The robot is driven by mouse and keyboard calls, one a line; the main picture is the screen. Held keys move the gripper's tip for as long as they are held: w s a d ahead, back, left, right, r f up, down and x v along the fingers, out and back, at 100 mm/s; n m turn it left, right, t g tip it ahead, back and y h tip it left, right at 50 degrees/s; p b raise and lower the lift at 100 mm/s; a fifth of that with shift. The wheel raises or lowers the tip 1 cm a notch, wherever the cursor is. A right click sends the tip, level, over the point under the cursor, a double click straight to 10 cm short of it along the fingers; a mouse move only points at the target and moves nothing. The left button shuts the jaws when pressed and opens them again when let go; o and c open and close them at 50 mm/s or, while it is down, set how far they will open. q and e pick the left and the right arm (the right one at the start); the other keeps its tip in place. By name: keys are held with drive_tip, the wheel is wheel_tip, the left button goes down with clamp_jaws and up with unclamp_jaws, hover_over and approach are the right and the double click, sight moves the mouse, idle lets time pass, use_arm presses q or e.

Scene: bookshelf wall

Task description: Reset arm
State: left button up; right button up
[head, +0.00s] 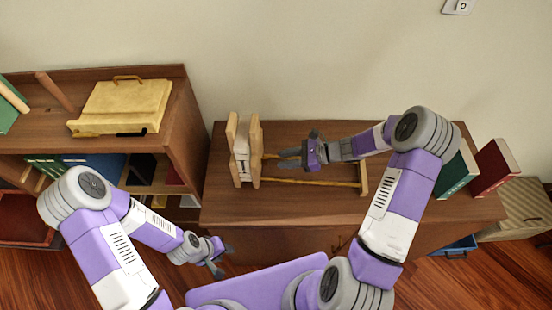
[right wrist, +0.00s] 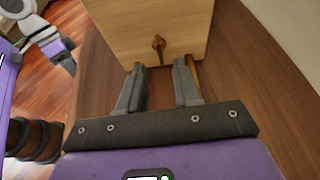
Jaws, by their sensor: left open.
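My right gripper (head: 281,158) is over the low cabinet top, pointing left at a wooden rack. In the right wrist view its fingers (right wrist: 162,72) are apart with nothing between them. A pale wooden panel (right wrist: 150,25) with a small knob (right wrist: 158,43) stands just past the fingertips; I cannot tell if they touch it. The rack has upright wooden end panels (head: 255,150), a pale item (head: 242,152) between them, and a long rod (head: 310,182). My left gripper (head: 222,262) hangs low in front of the cabinet, open and empty.
The low cabinet (head: 225,205) carries the rack, a green book (head: 457,172) and a red book (head: 494,166) at its right. A bookshelf (head: 180,110) with a yellow case (head: 122,104) stands at left. A striped box (head: 520,208) is at far right.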

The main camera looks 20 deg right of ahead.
drive_tip(key=shift+v, duration=1.25)
